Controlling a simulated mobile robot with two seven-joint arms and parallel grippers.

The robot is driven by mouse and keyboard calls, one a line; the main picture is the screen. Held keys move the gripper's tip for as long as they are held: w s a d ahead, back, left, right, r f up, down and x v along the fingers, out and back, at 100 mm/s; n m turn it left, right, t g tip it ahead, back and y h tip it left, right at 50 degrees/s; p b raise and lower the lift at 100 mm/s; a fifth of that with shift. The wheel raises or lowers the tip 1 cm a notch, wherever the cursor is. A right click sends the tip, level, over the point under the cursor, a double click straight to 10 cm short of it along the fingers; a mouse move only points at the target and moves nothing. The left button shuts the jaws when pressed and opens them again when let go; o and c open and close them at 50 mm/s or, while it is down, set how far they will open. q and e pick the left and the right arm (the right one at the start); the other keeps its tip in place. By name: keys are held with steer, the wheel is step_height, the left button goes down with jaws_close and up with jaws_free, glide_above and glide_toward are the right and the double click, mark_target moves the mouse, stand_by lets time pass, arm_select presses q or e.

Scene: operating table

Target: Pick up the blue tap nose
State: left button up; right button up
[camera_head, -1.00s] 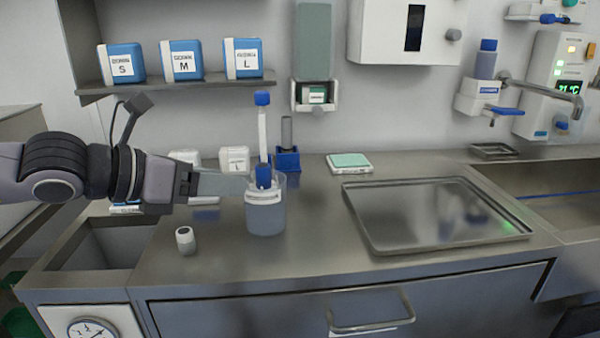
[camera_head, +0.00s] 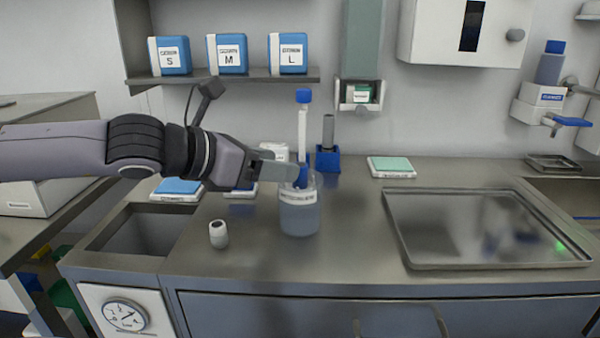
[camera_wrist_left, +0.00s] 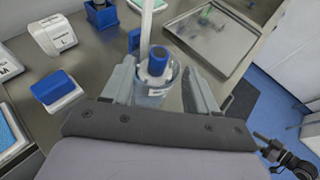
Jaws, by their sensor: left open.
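A short blue cylinder with a pale top, which I take for the blue tap nose (camera_head: 302,182), sits upright at the mouth of a clear beaker (camera_head: 299,218) of bluish liquid. My left gripper (camera_head: 285,170) comes in from the left at the beaker's rim. In the left wrist view the blue tap nose (camera_wrist_left: 158,62) lies between the two spread fingers of my left gripper (camera_wrist_left: 160,78), with gaps on both sides. The gripper is open and holds nothing. The gripper hides part of the beaker's rim. My right gripper is not in view.
A tall white stick with a blue top (camera_head: 303,112) rises close behind the blue piece. A dark rod in a blue holder (camera_head: 327,158) stands behind. A metal tray (camera_head: 480,225) lies to the right.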

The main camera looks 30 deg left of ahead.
arm_select(q)
steer(key=shift+p+x, duration=2.05)
steer(key=shift+p, duration=0.35)
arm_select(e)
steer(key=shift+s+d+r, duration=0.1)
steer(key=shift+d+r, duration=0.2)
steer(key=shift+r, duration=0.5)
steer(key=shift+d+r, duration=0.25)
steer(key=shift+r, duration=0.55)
arm_select(q)
steer(key=shift+a+f, duration=0.1)
steer(key=shift+f, duration=0.05)
jaws_close()
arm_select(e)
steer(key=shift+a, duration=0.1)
